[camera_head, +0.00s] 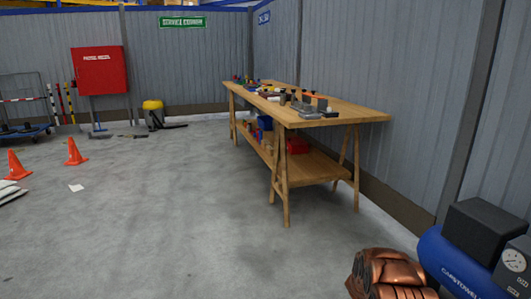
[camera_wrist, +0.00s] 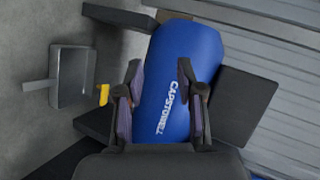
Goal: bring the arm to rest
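My gripper (camera_wrist: 161,100) shows in the wrist view, with its two dark fingers spread apart and nothing held between them. A blue tank (camera_wrist: 190,55) with white lettering lies beyond and partly between the fingers; I cannot tell how far off it is. In the head view the same kind of blue tank (camera_head: 447,268) sits at the bottom right, with a black box and a gauge on it.
A copper-coloured ribbed object (camera_head: 388,270) is beside the tank. A wooden workbench (camera_head: 355,116) with tools stands along the right wall. Orange cones (camera_head: 75,152), a red cabinet (camera_head: 101,70) and a yellow-topped bucket (camera_head: 153,105) are at left. The middle floor is clear.

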